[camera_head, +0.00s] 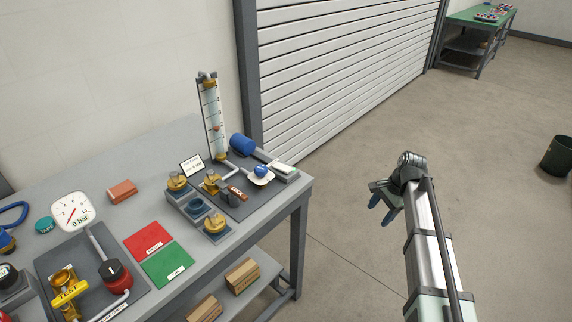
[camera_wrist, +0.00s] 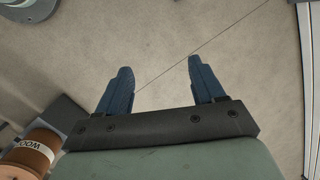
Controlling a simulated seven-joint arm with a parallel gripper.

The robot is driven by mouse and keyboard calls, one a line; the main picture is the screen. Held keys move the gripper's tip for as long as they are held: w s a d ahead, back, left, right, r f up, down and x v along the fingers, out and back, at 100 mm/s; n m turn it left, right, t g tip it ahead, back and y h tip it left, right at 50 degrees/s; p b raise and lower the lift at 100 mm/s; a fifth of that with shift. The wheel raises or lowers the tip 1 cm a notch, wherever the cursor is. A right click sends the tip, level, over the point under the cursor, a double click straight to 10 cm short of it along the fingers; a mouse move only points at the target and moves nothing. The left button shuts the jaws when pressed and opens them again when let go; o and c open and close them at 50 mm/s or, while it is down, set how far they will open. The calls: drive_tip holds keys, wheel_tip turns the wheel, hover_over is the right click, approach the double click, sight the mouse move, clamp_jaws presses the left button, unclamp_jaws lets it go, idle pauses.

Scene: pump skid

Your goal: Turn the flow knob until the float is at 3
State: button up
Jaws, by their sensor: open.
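The flow meter (camera_head: 212,118) is an upright clear tube with a marked scale, standing at the back right of the bench. A small orange float (camera_head: 215,127) shows in about its lower middle; the scale number beside it is too small to read surely. A brass knob (camera_head: 211,179) sits near the foot of the tube and seems to be the flow knob. My gripper (camera_head: 381,208) is open and empty, over the floor to the right of the bench, well apart from the knob. Its two blue fingers stand apart in the wrist view (camera_wrist: 158,66).
A blue cylinder (camera_head: 242,145) lies behind. Red (camera_head: 148,240) and green (camera_head: 168,264) mats lie to the left. Open floor separates my gripper from the bench.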

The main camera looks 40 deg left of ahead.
drive_tip(key=s+a+r+m+g, duration=0.1)
drive_tip(key=s+a+r, duration=0.2)
drive_tip(key=a+r, duration=0.55)
drive_tip(key=s+a+r, duration=0.2)
drive_tip(key=a+r, duration=0.3)
drive_tip(key=a, duration=0.6)
drive_tip(key=m+g, duration=0.1)
approach(261, 167)
drive_tip(key=x, duration=0.8)
drive_tip(key=shift+s+f, duration=0.2)
drive_tip(key=shift+f, duration=0.2)
drive_tip(key=shift+d, duration=0.1)
drive_tip(key=shift+c, duration=0.3)
drive_tip(key=c, duration=1)
drive_tip(key=shift+o, duration=0.2)
